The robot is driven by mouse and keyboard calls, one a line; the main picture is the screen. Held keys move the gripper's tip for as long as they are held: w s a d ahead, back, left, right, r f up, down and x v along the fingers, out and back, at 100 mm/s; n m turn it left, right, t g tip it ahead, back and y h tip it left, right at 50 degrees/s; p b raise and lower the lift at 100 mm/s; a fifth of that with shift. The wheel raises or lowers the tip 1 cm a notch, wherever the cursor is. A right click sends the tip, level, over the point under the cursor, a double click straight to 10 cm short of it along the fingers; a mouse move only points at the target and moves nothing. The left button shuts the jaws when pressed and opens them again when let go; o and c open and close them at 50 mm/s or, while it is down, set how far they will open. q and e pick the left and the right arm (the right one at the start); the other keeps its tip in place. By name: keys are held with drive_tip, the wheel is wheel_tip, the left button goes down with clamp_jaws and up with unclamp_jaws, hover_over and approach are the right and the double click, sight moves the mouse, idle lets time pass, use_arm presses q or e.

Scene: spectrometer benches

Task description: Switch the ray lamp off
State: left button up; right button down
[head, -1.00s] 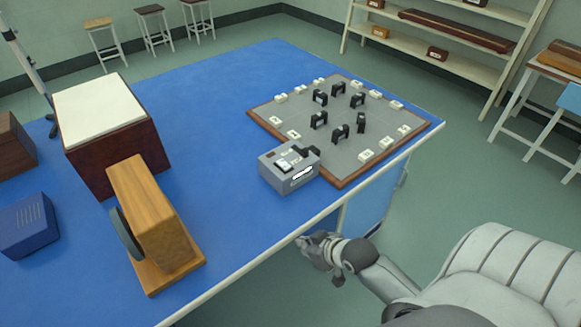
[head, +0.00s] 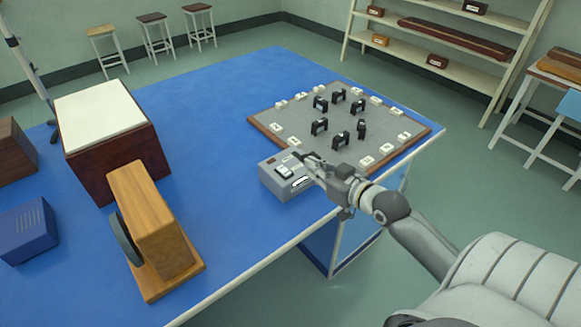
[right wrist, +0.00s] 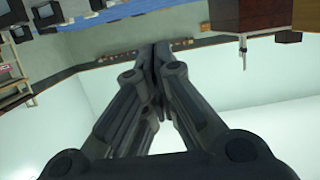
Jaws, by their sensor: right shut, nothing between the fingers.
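The ray lamp looks to be the small grey box (head: 272,187) at the table's near right edge, beside the grey board. A white rocker switch (head: 285,172) sits on its top, and a white label is on its front face. My right gripper (head: 301,157) is over the right end of the box, its fingertips just right of the switch. It covers part of the box, and I cannot tell whether it touches it. In the right wrist view my right gripper (right wrist: 161,48) has its fingers together with nothing between them; the lamp does not show there. My left gripper is out of view.
The grey board (head: 290,130) with a wooden rim carries several black holders and white blocks. A wooden stand with a dark disc (head: 150,225), a dark red box with a white top (head: 115,150) and a blue box (head: 28,232) stand left. The blue tabletop (head: 215,130) between is clear.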

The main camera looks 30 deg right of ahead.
drive_tip(key=p, duration=0.2)
hover_over(291, 179)
wheel_tip(291, 179, down, 2)
drive_tip(key=shift+w+f, duration=0.1)
wheel_tip(291, 179, down, 3)
drive_tip(key=shift+f, duration=0.65)
drive_tip(key=shift+f+b, duration=0.5)
drive_tip(key=shift+b, duration=0.05)
drive_tip(key=shift+r, duration=0.1)
